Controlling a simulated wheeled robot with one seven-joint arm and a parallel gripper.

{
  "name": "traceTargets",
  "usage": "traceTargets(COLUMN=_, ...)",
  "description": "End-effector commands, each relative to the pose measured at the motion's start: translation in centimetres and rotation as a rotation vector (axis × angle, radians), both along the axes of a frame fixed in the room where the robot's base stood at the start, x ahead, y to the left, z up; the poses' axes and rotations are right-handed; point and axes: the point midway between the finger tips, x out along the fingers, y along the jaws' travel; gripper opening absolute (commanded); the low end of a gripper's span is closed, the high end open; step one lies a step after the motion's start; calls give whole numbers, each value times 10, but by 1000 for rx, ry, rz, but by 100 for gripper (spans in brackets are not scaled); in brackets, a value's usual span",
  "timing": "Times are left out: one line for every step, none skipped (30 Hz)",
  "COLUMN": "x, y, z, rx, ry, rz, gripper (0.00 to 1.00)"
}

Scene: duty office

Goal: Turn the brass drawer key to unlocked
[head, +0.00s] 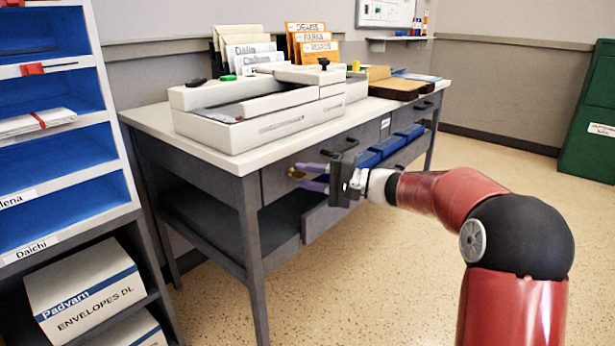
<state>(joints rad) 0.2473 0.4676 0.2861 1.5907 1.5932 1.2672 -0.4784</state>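The grey desk (145,117) has a front with dark drawer handles. My gripper (297,174) is at the left part of that front, below the tabletop, reaching in from the right. Its two purple fingers stand apart, one above the other, so it looks open. A small yellowish, brass-coloured piece shows at the fingertips. It may be the drawer key, but it is too small to tell, and so is which way it is turned. I cannot tell whether the fingers touch it. My gripper's dark body and wrist hide part of the drawer front.
A shelf unit (110,140) is at left, a green cabinet (590,115) at right. The right-hand floor is clear.

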Motion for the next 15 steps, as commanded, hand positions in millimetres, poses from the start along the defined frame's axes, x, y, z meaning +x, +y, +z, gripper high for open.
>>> traceTargets(x=0, y=-2, z=0, rx=0, ry=-1, rz=-1, gripper=27)
traceTargets(x=-1, y=-4, z=0, rx=0, ry=-1, rz=-1, gripper=27)
traceTargets(x=-1, y=-7, z=0, rx=0, ry=-1, rz=-3, gripper=27)
traceTargets(x=-2, y=-11, z=0, rx=0, ry=-1, rz=-4, gripper=27)
traceTargets(x=-3, y=-15, z=1, rx=0, ry=-1, rz=-4, gripper=27)
traceTargets(x=-5, y=-21, z=1, rx=0, ry=-1, rz=-3, gripper=27)
traceTargets(x=-6, y=-27, z=1, rx=-1, ry=-1, rz=-5, gripper=27)
traceTargets(x=-8, y=-32, z=0, rx=-1, ry=-1, rz=-4, gripper=27)
traceTargets(x=-10, y=-39, z=0, rx=-1, ry=0, rz=-3, gripper=27)
traceTargets(x=-11, y=-44, z=0, rx=-1, ry=0, rz=-5, gripper=27)
traceTargets(x=-13, y=-49, z=0, rx=-1, ry=0, rz=-4, gripper=27)
traceTargets(x=-14, y=-55, z=0, rx=0, ry=0, rz=-4, gripper=27)
traceTargets(x=-15, y=-59, z=0, rx=0, ry=0, rz=-4, gripper=27)
traceTargets(x=-16, y=-63, z=0, rx=0, ry=0, rz=-4, gripper=27)
traceTargets(x=-18, y=-67, z=0, rx=0, ry=0, rz=-3, gripper=27)
